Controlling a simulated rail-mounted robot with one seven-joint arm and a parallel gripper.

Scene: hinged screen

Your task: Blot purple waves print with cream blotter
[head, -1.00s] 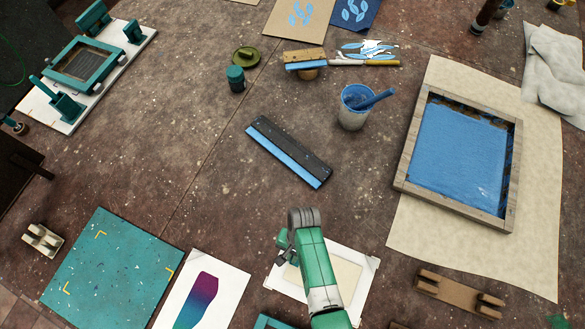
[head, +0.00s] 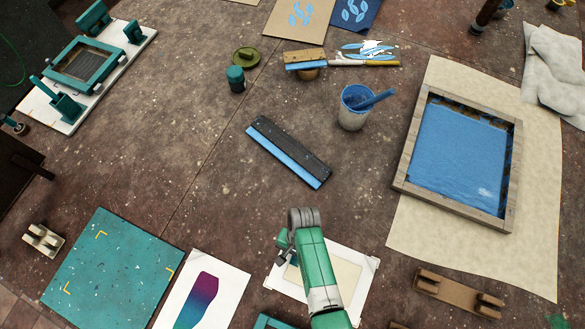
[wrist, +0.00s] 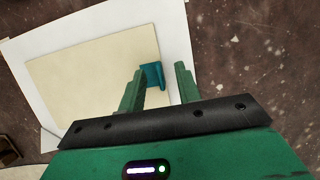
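The cream blotter (head: 346,272) is a flat cream sheet lying on a larger white sheet (head: 366,262) at the bottom middle of the head view. In the wrist view the blotter (wrist: 85,75) carries a small teal tab (wrist: 152,75). My gripper (wrist: 160,85) is open over the blotter, its fingers on either side of the tab, with a gap at the right finger. A white print with a wavy-edged purple-to-teal shape (head: 203,290) lies to the left of the blotter in the head view. My arm hides part of the blotter.
A black and blue squeegee (head: 289,152) lies beyond my gripper. A cup of blue ink (head: 352,117) stands behind it. A wooden-framed blue screen (head: 458,155) is at right, a teal board (head: 112,268) at left, and a wooden holder (head: 459,292) at lower right.

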